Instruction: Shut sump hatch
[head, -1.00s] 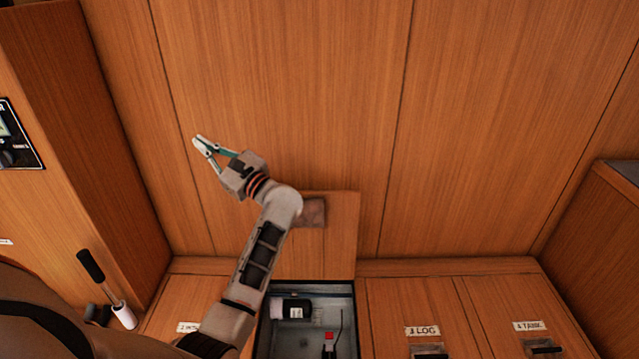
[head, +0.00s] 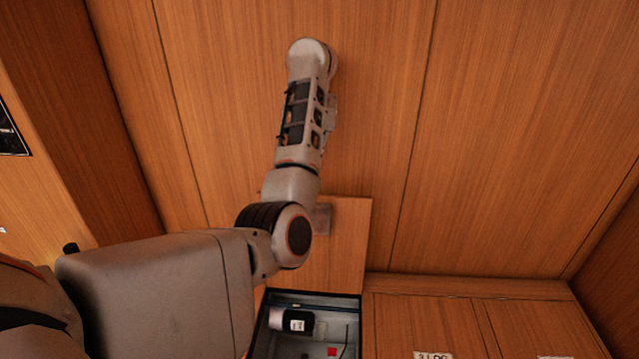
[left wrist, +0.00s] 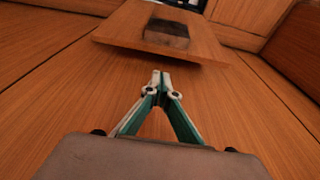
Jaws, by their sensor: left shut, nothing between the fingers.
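The sump hatch lid (head: 347,245) is a wooden panel standing raised at the back of its opening, against the wooden wall. A dark grey patch on its face (head: 322,218) is partly covered by my left arm. The open sump (head: 354,304) below shows a dark bottle and a small red part inside. My left gripper (left wrist: 160,75) is shut and empty in the left wrist view, its tips a little short of the near edge of the lid (left wrist: 205,45). The head view does not show the gripper; only my arm shows there. My right gripper is in neither view.
Closed wooden hatches lie right of the opening, one with a label (head: 433,355) cut by the frame edge. The tall wooden back wall (head: 520,130) is bare. A side cabinet stands at the left. My left arm hides much of the left foreground.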

